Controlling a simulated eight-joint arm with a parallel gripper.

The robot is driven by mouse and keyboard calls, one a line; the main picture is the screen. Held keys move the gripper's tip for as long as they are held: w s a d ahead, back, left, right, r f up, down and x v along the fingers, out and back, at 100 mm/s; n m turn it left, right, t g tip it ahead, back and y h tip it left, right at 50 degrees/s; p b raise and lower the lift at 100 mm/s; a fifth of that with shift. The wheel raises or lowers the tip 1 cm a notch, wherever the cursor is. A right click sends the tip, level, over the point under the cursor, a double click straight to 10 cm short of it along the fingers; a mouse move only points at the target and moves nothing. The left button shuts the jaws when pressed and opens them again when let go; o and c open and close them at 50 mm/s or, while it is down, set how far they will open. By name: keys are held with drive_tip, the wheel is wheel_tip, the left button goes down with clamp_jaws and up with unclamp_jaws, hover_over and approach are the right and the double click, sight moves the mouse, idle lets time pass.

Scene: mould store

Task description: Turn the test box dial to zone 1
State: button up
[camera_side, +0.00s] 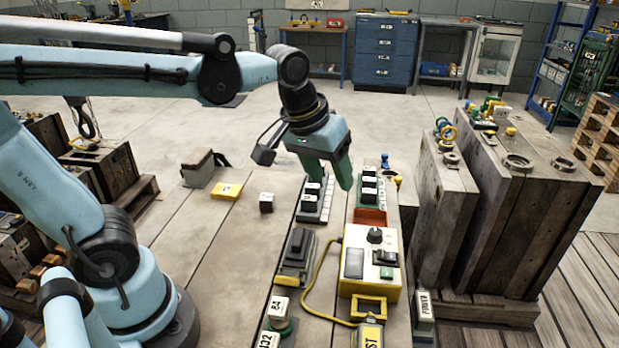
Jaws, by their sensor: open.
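The test box (348,284) is a cream and yellow box at the right front of the bench. Its black dial (375,235) is a round knob on the upper part of its top face. The dial's pointer and zone marks are too small to read. My gripper (331,178) is open, with its green fingers pointing down. In the picture it shows above and to the left of the dial, near the block rows, and apart from the test box. I see nothing between the fingers.
Rows of dark labelled blocks (316,198) stand on the bench beyond the test box. A yellow cable (315,291) runs left of the box. A yellow block (227,191) and a small dark cube (266,203) lie further left. Tall wooden moulds (525,215) stand at right.

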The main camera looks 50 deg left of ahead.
sight(375, 231)
drive_tip(key=w+d+n+g, duration=0.4)
drive_tip(key=w+d+n, duration=0.1)
drive_tip(key=w, duration=0.3)
wheel_tip(375, 231, down, 12)
drive_tip(key=shift+d, duration=0.15)
idle(0.4)
clamp_jaws()
